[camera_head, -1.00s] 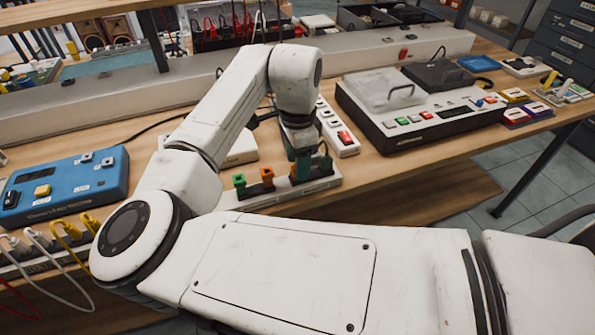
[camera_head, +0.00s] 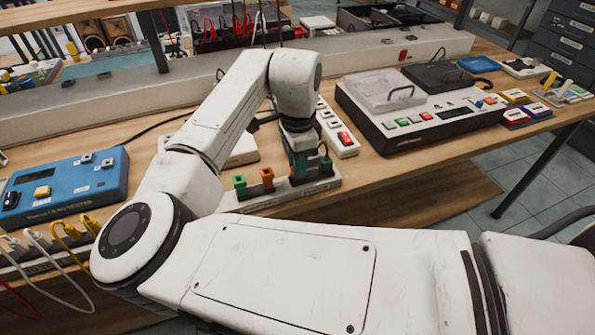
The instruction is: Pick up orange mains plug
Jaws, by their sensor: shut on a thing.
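An orange plug (camera_head: 267,178) stands upright in the white socket strip (camera_head: 262,201) on the bench. A green plug (camera_head: 239,184) stands just left of it, and another dark green piece (camera_head: 326,165) stands at the strip's right end. My gripper (camera_head: 301,174) points down over the right part of the strip, between the orange plug and that dark green piece. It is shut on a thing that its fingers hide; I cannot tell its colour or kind. The visible orange plug is apart from the fingers, to their left.
A white strip with a red switch (camera_head: 345,138) lies close behind my gripper to the right. A blue tester box (camera_head: 63,187) stands at the left, and a large white device (camera_head: 420,115) at the right. Bare wood (camera_head: 395,165) shows in front of that device.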

